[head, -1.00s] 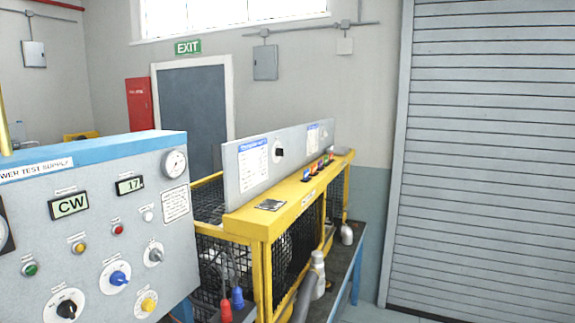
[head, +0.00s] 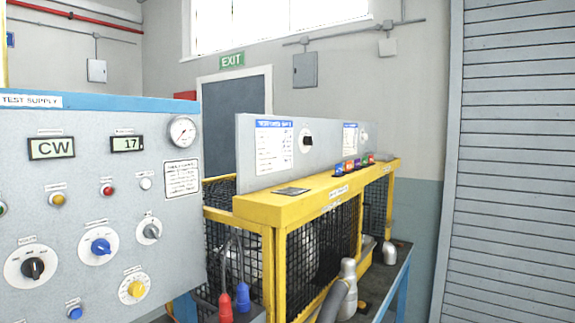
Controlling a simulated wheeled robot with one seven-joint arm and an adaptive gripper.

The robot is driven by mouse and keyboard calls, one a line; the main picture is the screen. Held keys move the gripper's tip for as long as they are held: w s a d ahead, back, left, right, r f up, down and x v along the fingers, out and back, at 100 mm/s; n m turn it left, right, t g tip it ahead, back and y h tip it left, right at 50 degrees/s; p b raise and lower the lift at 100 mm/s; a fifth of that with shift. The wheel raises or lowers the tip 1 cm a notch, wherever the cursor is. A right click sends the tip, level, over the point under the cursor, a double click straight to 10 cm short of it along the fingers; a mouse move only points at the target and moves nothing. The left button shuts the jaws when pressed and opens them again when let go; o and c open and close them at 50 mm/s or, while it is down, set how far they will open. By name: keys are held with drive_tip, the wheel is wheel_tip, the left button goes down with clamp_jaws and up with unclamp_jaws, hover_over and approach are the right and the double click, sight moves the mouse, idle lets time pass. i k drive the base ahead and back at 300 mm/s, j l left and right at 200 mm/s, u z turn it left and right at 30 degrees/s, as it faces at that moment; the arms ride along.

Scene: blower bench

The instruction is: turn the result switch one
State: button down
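A grey panel (head: 262,180) stands upright on the yellow-framed bench. It carries a black rotary switch (head: 306,141) on a white round plate, beside a white sheet with a blue header (head: 274,148). A second white sheet (head: 350,141) and a small knob (head: 365,137) sit farther along the panel. The lettering is too small to tell which switch is result switch one. My gripper is not in view.
The test supply panel (head: 90,215) at left has several knobs and displays reading CW and 17. A yellow mesh cage (head: 320,240) forms the bench, with coloured blocks on its top rail (head: 354,165). A roller shutter (head: 515,170) closes the right side.

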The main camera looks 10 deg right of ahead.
sight(307, 140)
drive_tip(key=i+l, duration=0.6)
drive_tip(key=i, duration=0.15)
drive_tip(key=i+l, duration=0.6)
drive_tip(key=i, duration=0.1)
